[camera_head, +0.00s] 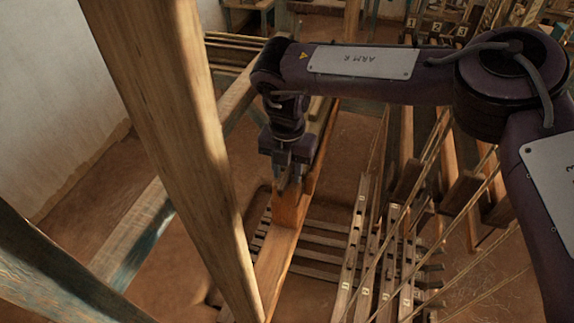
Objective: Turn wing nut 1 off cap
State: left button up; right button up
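My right gripper (291,182) comes in on the arm from the right and points down at a brown wooden beam (277,250). Its fingertips are at or just above the beam's upper part; whether they touch it I cannot tell. The two fingers show close together, and what lies between them is too small and dark to make out. I cannot make out wing nut 1; it may be hidden at the fingertips. I cannot tell for sure which wooden part is the cap. My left gripper is not in view.
A thick wooden post (178,130) stands close in front, left of the gripper. Numbered wooden treadles (362,245) and slanting cords (437,160) fill the area right of the beam. A worn blue-brown rail (140,240) crosses at the left. Bare earth floor (345,150) shows between.

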jog(key=shift+f, duration=0.1)
jog(key=shift+s, duration=0.2)
jog(key=shift+c, duration=0.3)
grip_shut()
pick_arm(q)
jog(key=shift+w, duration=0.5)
